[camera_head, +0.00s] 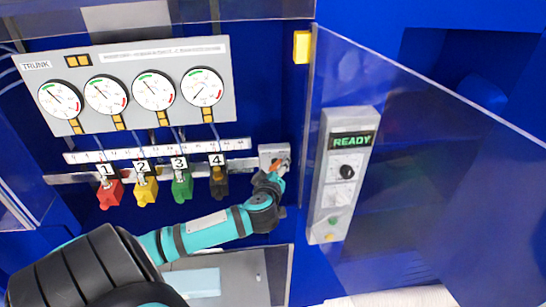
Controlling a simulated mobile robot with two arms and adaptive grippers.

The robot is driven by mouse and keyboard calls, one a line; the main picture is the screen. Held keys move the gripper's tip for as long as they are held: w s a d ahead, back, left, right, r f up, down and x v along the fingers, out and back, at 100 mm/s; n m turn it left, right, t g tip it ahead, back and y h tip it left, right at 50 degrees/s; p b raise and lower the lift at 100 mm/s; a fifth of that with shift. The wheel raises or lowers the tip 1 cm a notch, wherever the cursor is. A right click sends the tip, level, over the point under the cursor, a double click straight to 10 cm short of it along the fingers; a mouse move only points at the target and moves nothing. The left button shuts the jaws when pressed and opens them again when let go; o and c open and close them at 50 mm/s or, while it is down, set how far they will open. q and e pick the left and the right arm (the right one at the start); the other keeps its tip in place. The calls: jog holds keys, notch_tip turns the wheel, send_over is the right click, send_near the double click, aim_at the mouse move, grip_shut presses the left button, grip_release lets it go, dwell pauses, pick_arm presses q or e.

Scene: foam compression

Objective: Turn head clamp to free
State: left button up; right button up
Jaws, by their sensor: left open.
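The head clamp appears to be the small grey block with an orange-red part (275,155) at the right end of the grey rail. My left gripper (278,169) is right at it, with fingers at the orange part. The gripper is open, and I cannot tell whether its fingers touch the part. The wrist hides the lower side of the block, so the clamp's setting is unclear. My right gripper is not in view.
A gauge panel (133,112) labelled TRUNK hangs above red (110,195), yellow (145,191), green (182,185) and dark (219,183) numbered clamps. A control box (342,175) reading READY stands right of my gripper, beside a clear door panel (430,150).

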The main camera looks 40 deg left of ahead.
pick_arm(q)
jog(key=v, duration=1.1)
jog(key=shift+s+d, duration=0.25)
